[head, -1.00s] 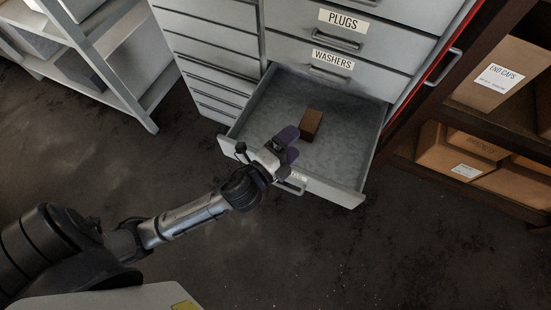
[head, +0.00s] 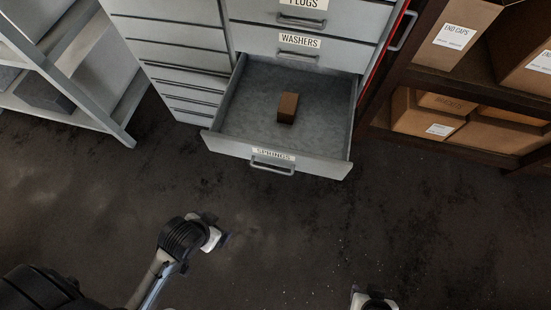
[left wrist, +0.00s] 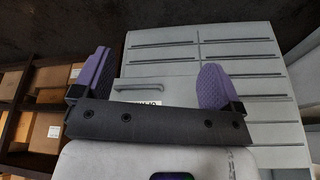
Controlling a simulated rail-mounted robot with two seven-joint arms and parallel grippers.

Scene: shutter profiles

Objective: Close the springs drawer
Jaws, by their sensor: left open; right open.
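The springs drawer (head: 224,144) is pulled well out of the grey cabinet, below the washers drawer. Its label and bar handle (head: 272,166) are on its front. A small brown block (head: 287,107) lies inside on the drawer floor. My left gripper (head: 222,238) is in front of the drawer, apart from it, and empty. In the left wrist view, its purple fingers (left wrist: 152,82) are spread wide, with a grey drawer front and handle seen beyond them. My right gripper (head: 374,296) shows only partly at the bottom edge of the head view, away from the drawer.
A wooden shelf with cardboard boxes (head: 455,38) stands at the right of the cabinet. A pale metal shelf (head: 98,112) stands at the left. The dark floor (head: 300,230) in front of the drawer is clear.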

